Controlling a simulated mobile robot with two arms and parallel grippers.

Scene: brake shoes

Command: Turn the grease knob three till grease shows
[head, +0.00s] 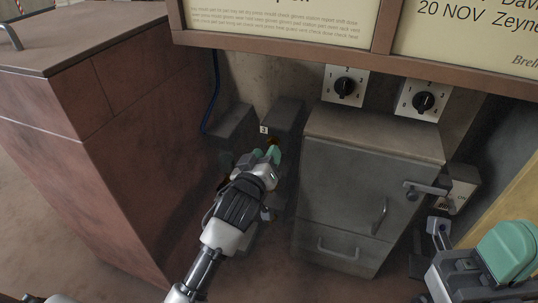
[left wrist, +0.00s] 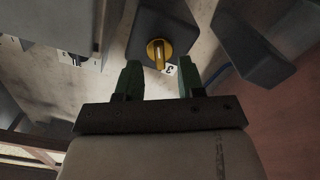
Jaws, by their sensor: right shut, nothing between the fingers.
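The brass grease knob (left wrist: 159,50) sticks out of a dark block (left wrist: 172,22) in the left wrist view, beside a white label 3 (left wrist: 170,70). In the head view the label (head: 264,130) shows on the wall-side block, and the knob is mostly hidden by my gripper. My left gripper (head: 264,155) is at the knob. Its two green fingers (left wrist: 161,80) are open and apart, with the knob ahead in the gap and not gripped. I cannot make out grease. My right gripper (head: 507,250) is shut and empty at the lower right, away from the knob.
A grey cabinet (head: 350,195) with handles stands right of the knob. Two dial switches (head: 345,87) are on the wall above it. Another dark block (head: 232,130) and a blue cable (head: 213,95) are to the left, then a large reddish-brown cabinet (head: 100,140). A notice board (head: 290,35) hangs above.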

